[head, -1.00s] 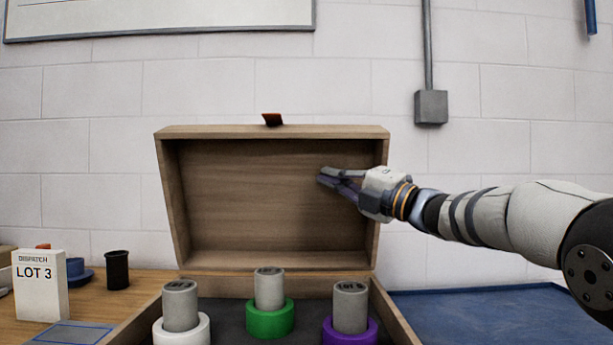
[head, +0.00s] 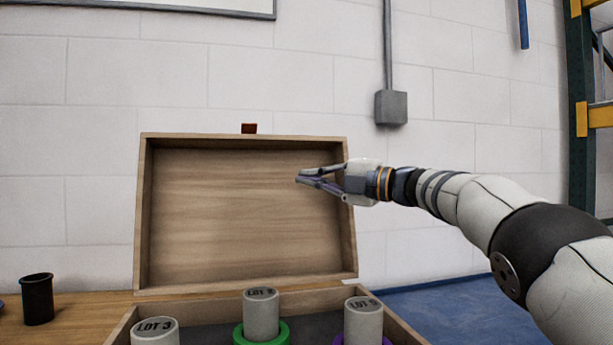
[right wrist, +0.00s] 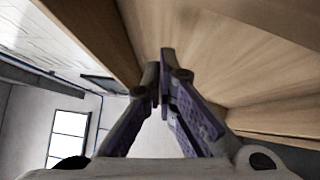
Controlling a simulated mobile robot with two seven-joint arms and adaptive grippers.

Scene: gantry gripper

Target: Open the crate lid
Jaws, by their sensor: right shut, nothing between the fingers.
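The wooden crate lid (head: 240,215) stands upright behind the crate, its hollow inside facing me, with a small red-brown tab (head: 249,128) on its top edge. The crate body (head: 122,325) is open below it. My right gripper (head: 299,178) is shut and empty, in front of the right part of the lid's inside. In the right wrist view its fingertips (right wrist: 162,58) meet close to the lid's wood (right wrist: 240,50); I cannot tell whether they touch it. My left gripper is not in view.
In the crate stand grey cylinders, one in a green ring (head: 245,335) and one in a purple ring (head: 340,341). A black cup (head: 37,299) stands on the wooden table at left. A blue surface (head: 450,310) lies at right.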

